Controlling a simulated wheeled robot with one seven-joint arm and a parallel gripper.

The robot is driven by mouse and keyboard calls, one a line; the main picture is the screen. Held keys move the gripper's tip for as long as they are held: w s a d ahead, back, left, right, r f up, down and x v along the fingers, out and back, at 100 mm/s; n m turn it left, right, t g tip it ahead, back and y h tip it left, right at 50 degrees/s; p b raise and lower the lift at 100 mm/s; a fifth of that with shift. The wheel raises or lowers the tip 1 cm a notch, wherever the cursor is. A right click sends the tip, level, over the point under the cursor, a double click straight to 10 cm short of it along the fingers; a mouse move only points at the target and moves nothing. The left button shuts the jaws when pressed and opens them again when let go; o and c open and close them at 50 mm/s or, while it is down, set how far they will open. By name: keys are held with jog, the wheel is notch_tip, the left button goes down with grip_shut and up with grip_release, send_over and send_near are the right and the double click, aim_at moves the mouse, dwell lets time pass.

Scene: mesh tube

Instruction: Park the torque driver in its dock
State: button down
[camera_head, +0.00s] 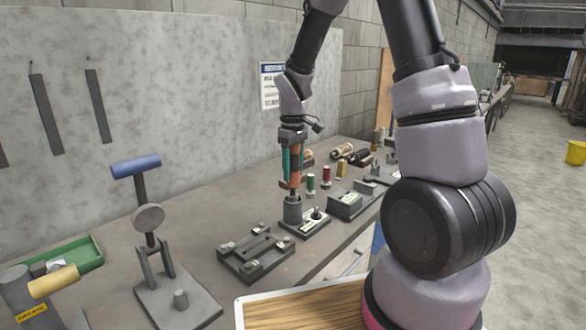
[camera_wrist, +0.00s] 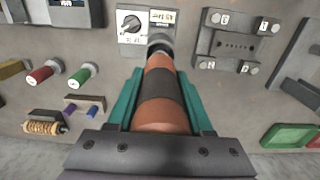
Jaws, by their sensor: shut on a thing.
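The torque driver, an orange tool with a dark band, stands about upright in my gripper (camera_head: 291,178); the driver (camera_head: 295,161) shows between the teal fingers. In the wrist view the driver (camera_wrist: 162,92) runs away from the camera between both fingers (camera_wrist: 160,74). The dock looks to be the grey cup (camera_head: 292,210) on a dark base with a light plate and a knob. The driver's lower end is right at the cup's mouth. In the wrist view the cup (camera_wrist: 160,41) lies just beyond the driver's end. I cannot tell how far the tip is inside.
A dark fixture plate (camera_head: 255,254) with corner posts lies left of the dock. A grey box (camera_head: 350,203) and red and green spools (camera_head: 326,176) are to the right. A toggle clamp with a blue handle (camera_head: 136,165) stands left. A green tray (camera_head: 78,252) is further left.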

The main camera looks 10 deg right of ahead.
aim_at(293, 153)
jog(key=shift+f, duration=3.15)
dwell(2.4)
jog(key=shift+c, duration=1.1)
grip_release()
notch_tip(293, 153, up, 11)
jog(key=s+d+r+m+t, duration=0.2)
jog(key=s+r+m, duration=0.1)
jog(key=s+r, duration=0.3)
jog(key=s+d+r+m+t+y, duration=0.1)
jog(key=s+d+r+m+t, duration=0.1)
jog(key=s+r+m, duration=0.2)
jog(key=s+d+r+m+t+y, duration=0.1)
jog(key=s+r+m+t, duration=0.2)
jog(key=s+r, duration=0.7)
jog(key=shift+d+m, duration=0.4)
jog(key=shift+m, duration=0.1)
